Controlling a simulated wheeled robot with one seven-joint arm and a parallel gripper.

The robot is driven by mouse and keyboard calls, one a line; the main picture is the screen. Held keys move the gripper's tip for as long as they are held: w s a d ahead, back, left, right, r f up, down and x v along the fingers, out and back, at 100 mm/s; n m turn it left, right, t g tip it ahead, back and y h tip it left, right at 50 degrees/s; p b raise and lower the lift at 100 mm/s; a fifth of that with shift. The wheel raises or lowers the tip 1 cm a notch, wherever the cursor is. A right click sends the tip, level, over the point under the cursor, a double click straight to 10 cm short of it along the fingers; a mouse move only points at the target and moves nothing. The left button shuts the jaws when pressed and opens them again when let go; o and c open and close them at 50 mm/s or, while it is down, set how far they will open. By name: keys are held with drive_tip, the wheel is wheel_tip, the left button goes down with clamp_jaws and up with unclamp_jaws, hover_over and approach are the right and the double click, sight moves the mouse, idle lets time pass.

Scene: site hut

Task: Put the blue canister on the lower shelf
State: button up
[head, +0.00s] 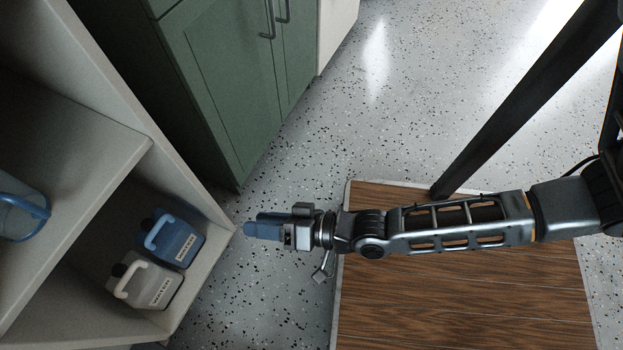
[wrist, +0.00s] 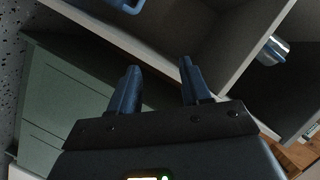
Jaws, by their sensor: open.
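The blue canister (head: 178,242) stands in the lower compartment of the pale shelf unit at the left of the head view, on the lower shelf (head: 203,270). It has a handle and a white label. My gripper (head: 250,228) is open and empty, outside the shelf front, to the right of the canister and apart from it. In the wrist view my gripper's two blue fingers (wrist: 158,68) stand apart with nothing between them. A blue curved piece (wrist: 130,4) is cut off at the top there; I cannot tell which object it belongs to.
A white canister (head: 150,286) stands beside the blue one. A clear vessel with a blue rim (head: 20,218) stands on the upper shelf (head: 75,140). A green cabinet (head: 225,85) is behind the shelf unit. A silvery object (wrist: 273,48) shows in the wrist view. Speckled floor (head: 390,130) is clear.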

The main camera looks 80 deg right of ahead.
drive_tip(key=s+r+n, duration=0.5)
drive_tip(key=s+r, duration=0.1)
drive_tip(key=r, duration=0.4)
drive_tip(key=s+r+n+g, duration=0.1)
drive_tip(key=s+r+n, duration=0.4)
drive_tip(key=r, duration=0.5)
drive_tip(key=shift+s+a+r, duration=0.15)
drive_tip(key=shift+s+r, duration=0.05)
drive_tip(key=shift+s, duration=0.3)
